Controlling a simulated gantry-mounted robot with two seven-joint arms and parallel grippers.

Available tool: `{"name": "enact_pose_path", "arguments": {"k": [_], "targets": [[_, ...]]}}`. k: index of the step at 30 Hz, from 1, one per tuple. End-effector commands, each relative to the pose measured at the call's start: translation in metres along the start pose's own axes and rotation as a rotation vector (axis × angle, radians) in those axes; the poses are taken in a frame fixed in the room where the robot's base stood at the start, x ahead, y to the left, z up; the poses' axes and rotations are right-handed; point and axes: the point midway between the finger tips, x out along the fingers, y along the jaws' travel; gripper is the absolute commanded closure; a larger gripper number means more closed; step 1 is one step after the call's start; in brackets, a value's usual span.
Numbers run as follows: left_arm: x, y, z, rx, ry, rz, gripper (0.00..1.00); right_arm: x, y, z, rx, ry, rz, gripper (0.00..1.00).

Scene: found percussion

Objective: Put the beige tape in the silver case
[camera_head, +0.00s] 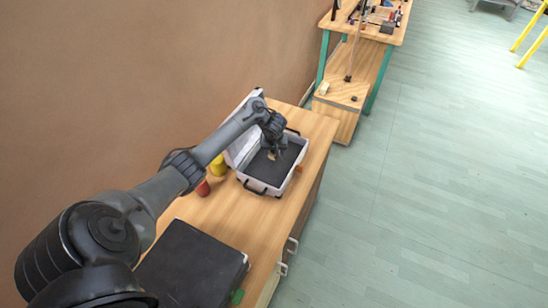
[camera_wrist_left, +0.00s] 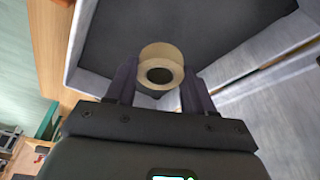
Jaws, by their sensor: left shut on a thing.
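The beige tape (camera_wrist_left: 162,55) is a roll held between the two fingers of my left gripper (camera_wrist_left: 160,85) in the left wrist view. In the head view my left gripper (camera_head: 274,152) is over the open silver case (camera_head: 266,189), and a small bit of the beige tape (camera_head: 271,156) shows below it. The case stands on the wooden cabinet with its lid raised on the wall side. Its dark lined inside (camera_wrist_left: 200,20) lies behind the tape in the left wrist view. I cannot tell how far the tape is above the lining. My right gripper is not in view.
A black case (camera_head: 193,265) lies shut on the near part of the cabinet top (camera_head: 228,218). A red item (camera_head: 203,188) and a yellow item (camera_head: 218,166) stand left of the silver case. A wooden workbench (camera_head: 366,40) stands beyond.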

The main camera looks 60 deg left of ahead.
Motion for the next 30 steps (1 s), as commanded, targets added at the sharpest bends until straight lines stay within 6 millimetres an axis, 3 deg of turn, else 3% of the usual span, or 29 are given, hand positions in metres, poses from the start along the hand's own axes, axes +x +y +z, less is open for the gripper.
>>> {"name": "enact_pose_path", "arguments": {"k": [7,21,22,26,30], "targets": [[0.034,-0.001,0.01,0.001,-0.001,-0.003,0.81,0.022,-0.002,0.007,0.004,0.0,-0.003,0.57],[0.037,0.0,0.011,0.0,-0.002,-0.002,0.81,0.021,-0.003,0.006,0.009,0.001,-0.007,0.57],[0.037,0.0,0.011,0.0,-0.001,-0.001,0.42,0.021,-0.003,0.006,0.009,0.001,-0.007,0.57],[0.037,0.0,0.011,0.0,-0.001,-0.001,0.22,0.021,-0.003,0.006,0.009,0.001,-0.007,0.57],[0.037,0.0,0.011,0.0,-0.001,-0.001,0.21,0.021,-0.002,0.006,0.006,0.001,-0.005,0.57]]}}
